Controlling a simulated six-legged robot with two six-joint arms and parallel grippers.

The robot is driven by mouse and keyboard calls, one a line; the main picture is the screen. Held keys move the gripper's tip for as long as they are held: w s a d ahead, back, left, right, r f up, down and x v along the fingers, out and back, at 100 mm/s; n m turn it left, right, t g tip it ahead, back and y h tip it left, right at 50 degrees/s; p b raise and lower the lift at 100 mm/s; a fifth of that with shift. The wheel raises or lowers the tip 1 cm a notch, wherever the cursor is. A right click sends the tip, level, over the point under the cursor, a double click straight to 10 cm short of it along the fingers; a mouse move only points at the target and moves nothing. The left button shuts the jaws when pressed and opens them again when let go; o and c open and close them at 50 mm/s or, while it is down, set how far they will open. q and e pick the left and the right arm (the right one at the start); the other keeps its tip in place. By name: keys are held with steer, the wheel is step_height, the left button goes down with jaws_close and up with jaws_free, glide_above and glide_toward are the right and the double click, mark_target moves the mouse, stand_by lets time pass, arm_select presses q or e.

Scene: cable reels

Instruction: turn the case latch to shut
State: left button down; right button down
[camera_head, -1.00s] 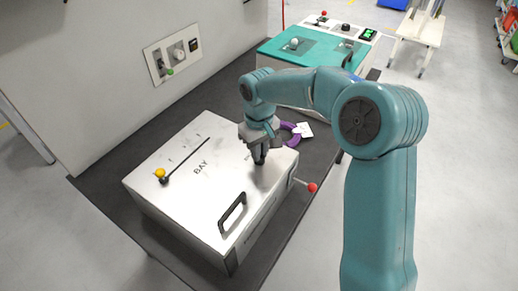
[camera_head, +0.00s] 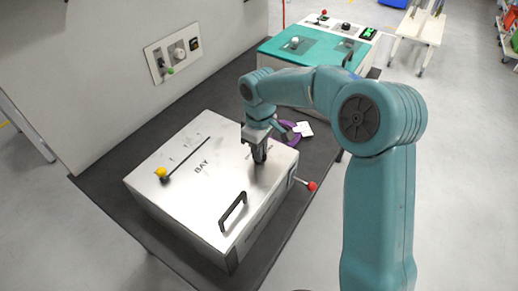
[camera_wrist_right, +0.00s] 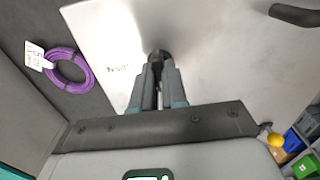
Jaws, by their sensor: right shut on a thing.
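The case (camera_head: 205,185) is a pale metal box with "BAY" on its lid, on a dark bench. My right gripper (camera_head: 260,156) points down at the lid's far right part, its fingers shut on a small dark knob, likely the latch. In the right wrist view the dark knob (camera_wrist_right: 158,54) shows between and just beyond the fingertips (camera_wrist_right: 159,78). The fingers hide most of it, so I cannot tell which way it is turned. A black handle (camera_head: 233,211) is on the case. My left gripper is not in view.
A yellow-tipped lever (camera_head: 161,173) is at the lid's left, and a red-tipped lever (camera_head: 312,186) juts from the right side. A purple cable coil (camera_wrist_right: 70,70) lies behind the case. A switch panel (camera_head: 173,60) is on the wall. A teal-topped unit (camera_head: 290,45) stands beyond.

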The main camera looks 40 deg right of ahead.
steer(key=c, duration=1.2)
jaws_free()
steer(key=shift+s+r, duration=0.1)
steer(key=shift+o, duration=0.2)
steer(key=shift+r, duration=0.15)
step_height(320, 180, up, 16)
